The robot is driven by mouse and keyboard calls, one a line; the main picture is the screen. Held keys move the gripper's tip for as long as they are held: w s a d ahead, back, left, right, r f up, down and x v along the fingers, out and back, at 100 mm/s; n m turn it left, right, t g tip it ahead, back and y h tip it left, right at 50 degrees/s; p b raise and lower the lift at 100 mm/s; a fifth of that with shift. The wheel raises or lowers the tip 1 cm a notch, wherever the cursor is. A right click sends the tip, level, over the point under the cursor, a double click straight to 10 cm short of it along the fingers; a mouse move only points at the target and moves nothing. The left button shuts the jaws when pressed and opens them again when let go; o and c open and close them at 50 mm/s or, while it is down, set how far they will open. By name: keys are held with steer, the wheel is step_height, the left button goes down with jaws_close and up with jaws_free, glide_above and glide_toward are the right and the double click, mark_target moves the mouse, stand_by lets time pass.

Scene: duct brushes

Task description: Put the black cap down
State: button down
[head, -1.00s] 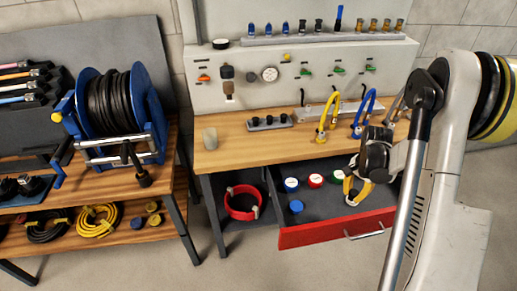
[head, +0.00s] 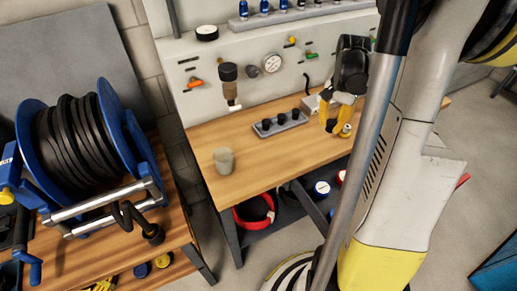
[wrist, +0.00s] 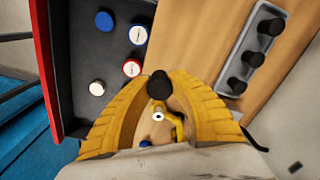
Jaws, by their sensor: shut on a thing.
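My gripper (head: 335,116) is above the bench's right part in the head view, partly behind my own arm. In the wrist view its two yellow fingers (wrist: 160,78) close around a small black cap (wrist: 158,86), held between the fingertips. The cap cannot be made out in the head view. Below it in the wrist view are a yellow fitting and a white-ringed part, partly hidden by the fingers. Whether the cap touches anything below is unclear.
A grey rack with several black plugs (head: 279,123) and a grey cup (head: 224,160) stand on the wooden bench (head: 210,138). The open drawer (wrist: 75,50) holds blue, red and white round caps. Bare wood lies between cup and rack. A hose reel (head: 85,140) stands at left.

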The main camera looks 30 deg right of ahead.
steer(key=b, duration=0.4)
glide_above(292, 150)
step_height(292, 150, down, 7)
steer(key=shift+r, duration=0.1)
steer(key=shift+f+b, duration=0.75)
steer(key=shift+f, duration=1.25)
steer(key=shift+f, duration=0.1)
steer(key=c, duration=1.3)
jaws_free()
